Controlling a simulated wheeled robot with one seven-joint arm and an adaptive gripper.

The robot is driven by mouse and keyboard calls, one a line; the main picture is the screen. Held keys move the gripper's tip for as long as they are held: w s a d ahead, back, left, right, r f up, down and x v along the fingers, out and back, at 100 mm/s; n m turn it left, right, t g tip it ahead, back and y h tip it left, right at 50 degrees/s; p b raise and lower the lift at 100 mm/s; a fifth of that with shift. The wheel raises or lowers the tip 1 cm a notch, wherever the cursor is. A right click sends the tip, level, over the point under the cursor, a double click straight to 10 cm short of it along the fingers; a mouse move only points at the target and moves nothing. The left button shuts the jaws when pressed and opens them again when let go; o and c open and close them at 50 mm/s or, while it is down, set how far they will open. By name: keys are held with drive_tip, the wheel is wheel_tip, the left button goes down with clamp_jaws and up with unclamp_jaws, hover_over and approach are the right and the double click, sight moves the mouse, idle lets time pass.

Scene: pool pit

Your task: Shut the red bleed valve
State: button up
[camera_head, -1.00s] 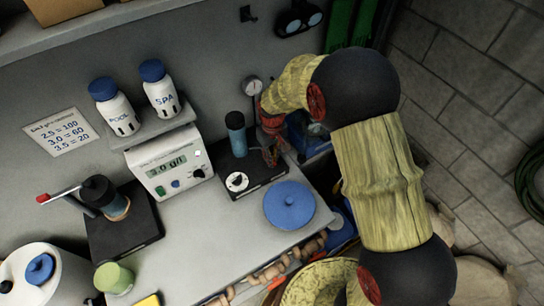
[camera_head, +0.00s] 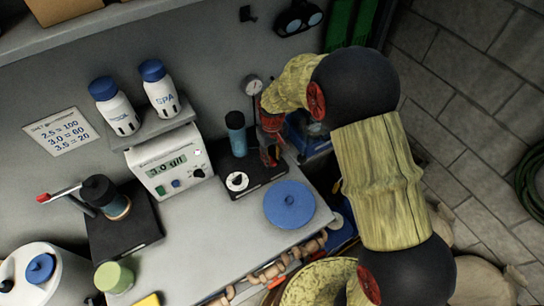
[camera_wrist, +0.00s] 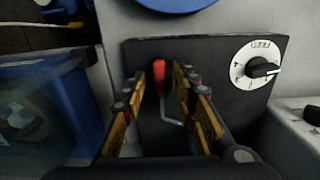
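A red-tipped lever (camera_wrist: 159,75) with a bent metal rod stands over a black base plate in the wrist view. It appears to be the red bleed valve's handle. My gripper (camera_wrist: 157,92) is open, with one finger on each side of the red tip; contact cannot be made out. The plate carries a white dial with a black knob (camera_wrist: 258,67).
A blue round lid (camera_head: 289,206) lies in front of the plate. A pressure gauge (camera_head: 253,86) is behind it. A white meter (camera_head: 170,165) and two bottles (camera_head: 112,104) stand to the left. Another red-tipped lever (camera_head: 44,198) is at far left.

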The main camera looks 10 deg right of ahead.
wheel_tip(320, 180, up, 12)
idle(0.7)
idle(0.4)
drive_tip(key=s+d+r+m+t+b, duration=0.1)
drive_tip(key=s+d+r+t+b, duration=0.1)
drive_tip(key=s, duration=0.6)
drive_tip(key=s+d+r+m+t+b, duration=0.1)
drive_tip(key=s+d+r+m+b, duration=0.1)
drive_tip(key=s+d+r, duration=0.3)
drive_tip(key=s+d+r+m+t+b, duration=0.1)
drive_tip(key=s+r, duration=0.4)
drive_tip(key=s, duration=0.8)
drive_tip(key=d+t+b, duration=0.1)
drive_tip(key=d, duration=0.1)
drive_tip(key=shift+d+r+t, duration=0.3)
drive_tip(key=shift+d, duration=0.05)
drive_tip(key=shift+r, duration=0.1)
drive_tip(key=shift+c, duration=0.2)
